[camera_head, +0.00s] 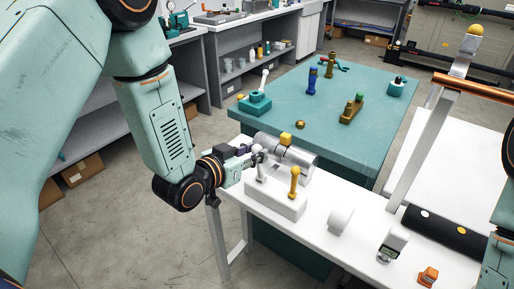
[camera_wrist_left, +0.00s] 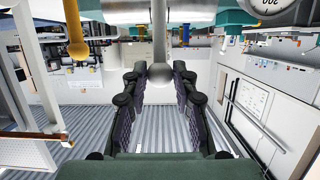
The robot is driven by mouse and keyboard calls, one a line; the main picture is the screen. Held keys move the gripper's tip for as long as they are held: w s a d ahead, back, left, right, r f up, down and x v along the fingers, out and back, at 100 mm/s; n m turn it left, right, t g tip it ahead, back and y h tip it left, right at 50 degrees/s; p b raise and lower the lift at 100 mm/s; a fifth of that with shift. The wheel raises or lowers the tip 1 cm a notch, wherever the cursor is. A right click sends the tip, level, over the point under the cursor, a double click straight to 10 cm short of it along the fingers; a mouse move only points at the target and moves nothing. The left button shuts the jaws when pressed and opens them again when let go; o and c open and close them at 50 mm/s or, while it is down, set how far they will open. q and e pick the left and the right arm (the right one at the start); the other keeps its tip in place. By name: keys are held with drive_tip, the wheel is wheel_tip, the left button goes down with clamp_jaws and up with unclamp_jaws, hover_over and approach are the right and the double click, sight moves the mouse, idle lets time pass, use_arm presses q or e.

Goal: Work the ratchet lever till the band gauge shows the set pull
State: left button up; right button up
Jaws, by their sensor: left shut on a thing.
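My left gripper (camera_head: 254,157) reaches in from the left to a pale lever with a ball knob, which stands on a white block (camera_head: 280,198) on the white bench. My right gripper is out of view.
A grey cylinder with a yellow block (camera_head: 286,139) lies behind the white block. A teal table (camera_head: 345,150) with several fittings is behind.

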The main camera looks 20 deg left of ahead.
use_arm(q)
drive_tip(key=shift+s+a+f, duration=0.2)
drive_tip(key=shift+s+a, duration=0.05)
drive_tip(key=shift+s, duration=0.4)
drive_tip(key=shift+s+a+f, duration=0.15)
drive_tip(key=shift+s+a, duration=0.05)
drive_tip(key=shift+s, duration=0.4)
drive_tip(key=shift+s+a+f, duration=0.1)
drive_tip(key=shift+s+f, duration=0.2)
drive_tip(key=shift+f, duration=0.1)
drive_tip(key=shift+s+a+f+b, duration=0.2)
drive_tip(key=shift+s+f, duration=0.1)
drive_tip(key=shift+s, duration=0.3)
drive_tip(key=shift+s+a+f+b, duration=0.2)
drive_tip(key=shift+s+f, duration=0.1)
drive_tip(key=shift+s, duration=0.25)
drive_tip(key=shift+w+r, duration=0.1)
